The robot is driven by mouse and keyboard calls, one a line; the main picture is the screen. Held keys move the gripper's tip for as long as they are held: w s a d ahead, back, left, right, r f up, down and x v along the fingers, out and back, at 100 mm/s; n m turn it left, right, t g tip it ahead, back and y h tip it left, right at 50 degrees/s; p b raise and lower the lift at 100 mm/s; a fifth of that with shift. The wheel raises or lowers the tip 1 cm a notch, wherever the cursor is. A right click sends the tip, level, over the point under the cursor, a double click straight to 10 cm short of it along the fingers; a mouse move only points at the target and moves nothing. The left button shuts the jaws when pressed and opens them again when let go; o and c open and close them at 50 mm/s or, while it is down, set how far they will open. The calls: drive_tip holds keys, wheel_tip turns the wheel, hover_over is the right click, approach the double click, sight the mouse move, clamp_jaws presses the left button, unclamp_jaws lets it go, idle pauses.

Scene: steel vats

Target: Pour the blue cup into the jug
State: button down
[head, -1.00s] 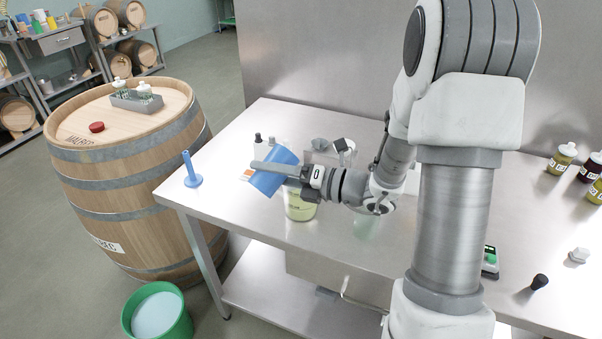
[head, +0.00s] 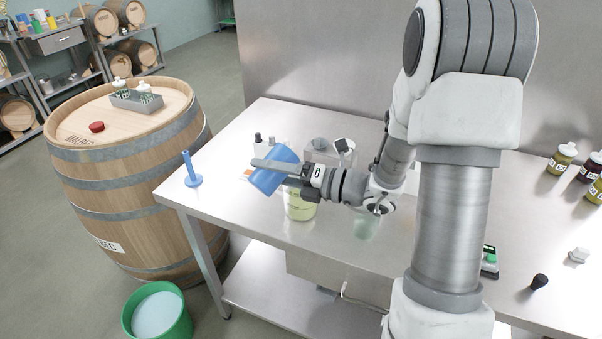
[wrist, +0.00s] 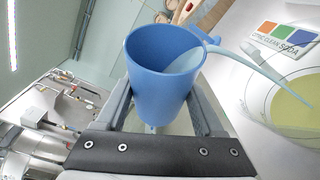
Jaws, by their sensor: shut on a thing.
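My gripper (head: 285,168) is shut on the blue cup (head: 268,180), with a finger on each side of it. The cup is strongly tilted above the clear jug (head: 300,208), which stands on the steel table and holds yellow-green liquid. In the wrist view the cup (wrist: 158,85) sits between the fingers, with pale liquid inside. A pale stream (wrist: 262,65) runs from its lip toward the jug (wrist: 297,110), at the right edge. Whether the stream lands inside is hard to tell. My gripper and the cup partly hide the jug's top in the head view.
A blue stand (head: 192,172) is at the table's left corner. Small bottles and a grey box (head: 322,150) stand behind the cup. A pale green glass (head: 367,224) is right of the jug. A barrel (head: 130,170) and green bucket (head: 158,314) are left.

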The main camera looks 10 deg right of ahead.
drive_tip(key=shift+f+m+y+b, duration=0.3)
drive_tip(key=shift+m+b, duration=0.2)
drive_tip(key=shift+m, duration=0.2)
idle(1.7)
drive_tip(key=shift+w+d+r+p, duration=0.15)
drive_tip(key=shift+d+p, duration=0.05)
drive_tip(key=shift+p, duration=0.15)
